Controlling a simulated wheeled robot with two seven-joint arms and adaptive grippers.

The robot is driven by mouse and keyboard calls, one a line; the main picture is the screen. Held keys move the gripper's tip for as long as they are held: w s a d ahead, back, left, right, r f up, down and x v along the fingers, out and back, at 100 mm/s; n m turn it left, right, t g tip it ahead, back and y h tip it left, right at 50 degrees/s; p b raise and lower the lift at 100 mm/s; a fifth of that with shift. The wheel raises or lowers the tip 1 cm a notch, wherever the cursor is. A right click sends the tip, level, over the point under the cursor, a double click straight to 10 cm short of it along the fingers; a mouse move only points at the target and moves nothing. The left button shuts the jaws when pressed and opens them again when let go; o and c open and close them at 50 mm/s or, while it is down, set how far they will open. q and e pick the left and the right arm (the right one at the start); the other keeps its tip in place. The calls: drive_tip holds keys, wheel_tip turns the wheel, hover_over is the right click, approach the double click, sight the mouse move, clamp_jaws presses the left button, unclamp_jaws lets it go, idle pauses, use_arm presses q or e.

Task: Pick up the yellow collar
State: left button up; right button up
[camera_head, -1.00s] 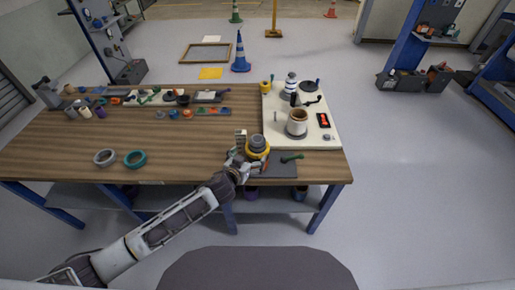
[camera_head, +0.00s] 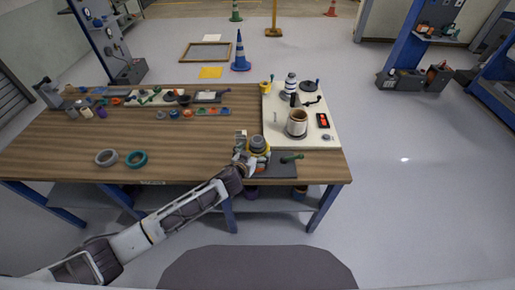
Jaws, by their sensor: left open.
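A yellow collar (camera_head: 259,152) sits around a dark grey round part (camera_head: 258,142) at the front edge of the wooden table, beside a dark grey plate (camera_head: 283,170). My left gripper (camera_head: 250,156) is open at the collar's left and near side, and its fingers hide part of the collar. Whether the fingers touch the collar is too small to tell. My right gripper is not in view.
A white board (camera_head: 318,138) with a brown-topped pot (camera_head: 297,122) and several fittings lies behind and right. A green-knobbed handle (camera_head: 292,158) is close to the right. Grey (camera_head: 106,158) and teal (camera_head: 136,158) rings lie left, with bare wood between.

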use_arm(q)
drive_tip(key=shift+w+d+f, duration=0.15)
drive_tip(key=shift+w, duration=0.1)
drive_tip(key=shift+c, duration=0.3)
drive_tip(key=c, duration=0.8)
drive_tip(key=shift+c, duration=0.2)
drive_tip(key=shift+r, duration=0.2)
wheel_tip(320, 180, up, 9)
drive_tip(key=shift+r+b, duration=0.2)
drive_tip(key=shift+b, duration=0.35)
drive_tip(key=shift+r, duration=0.15)
